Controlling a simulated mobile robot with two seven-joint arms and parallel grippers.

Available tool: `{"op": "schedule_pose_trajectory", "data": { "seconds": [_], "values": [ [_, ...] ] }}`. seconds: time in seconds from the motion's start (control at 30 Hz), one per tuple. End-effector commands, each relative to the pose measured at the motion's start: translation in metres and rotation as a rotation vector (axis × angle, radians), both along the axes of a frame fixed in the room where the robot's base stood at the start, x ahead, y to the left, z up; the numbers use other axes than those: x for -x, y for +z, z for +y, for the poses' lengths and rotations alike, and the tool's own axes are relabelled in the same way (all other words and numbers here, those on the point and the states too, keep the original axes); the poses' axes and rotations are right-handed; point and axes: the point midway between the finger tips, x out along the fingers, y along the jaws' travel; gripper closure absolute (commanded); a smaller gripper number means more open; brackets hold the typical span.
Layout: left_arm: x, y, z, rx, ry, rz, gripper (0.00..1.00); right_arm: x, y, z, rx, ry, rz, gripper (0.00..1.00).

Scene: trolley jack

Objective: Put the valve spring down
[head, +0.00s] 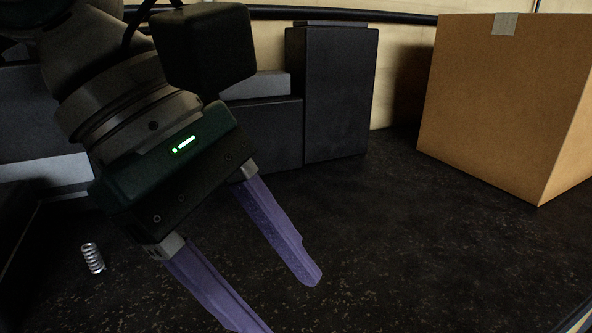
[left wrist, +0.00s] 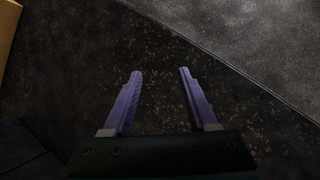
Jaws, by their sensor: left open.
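My right gripper is not in view.
A cardboard box (head: 505,95) stands at the back right. Dark grey blocks (head: 335,95) stand at the back middle against a pale wall. The dark surface between the gripper and the box is clear. A lighter grey area (left wrist: 265,45) lies beyond a straight edge in the left wrist view.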

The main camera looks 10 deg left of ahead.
Motion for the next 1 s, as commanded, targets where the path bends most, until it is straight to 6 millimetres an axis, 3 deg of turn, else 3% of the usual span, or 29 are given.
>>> {"op": "schedule_pose_trajectory", "data": {
  "seconds": [0.03,0.1,0.2,0.3,0.4,0.5,1.0],
  "values": [
    [-0.021,-0.013,0.050,-0.203,-0.013,-0.071,0.42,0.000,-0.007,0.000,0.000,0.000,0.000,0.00],
    [-0.040,-0.016,0.114,-0.452,-0.023,-0.122,0.42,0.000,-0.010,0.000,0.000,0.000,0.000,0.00],
    [-0.054,-0.003,0.183,-0.711,-0.008,-0.146,0.42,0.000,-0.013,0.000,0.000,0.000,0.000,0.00],
    [-0.057,0.010,0.222,-0.856,0.009,-0.143,0.42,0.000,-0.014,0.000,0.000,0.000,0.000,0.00],
    [-0.058,0.010,0.240,-0.913,0.019,-0.135,0.42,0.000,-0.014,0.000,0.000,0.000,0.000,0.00],
    [-0.060,-0.004,0.247,-0.921,0.018,-0.131,0.42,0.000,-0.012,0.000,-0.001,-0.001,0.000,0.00],
    [-0.077,-0.063,0.264,-0.914,0.017,-0.133,0.42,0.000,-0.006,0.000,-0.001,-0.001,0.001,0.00]
  ]
}}
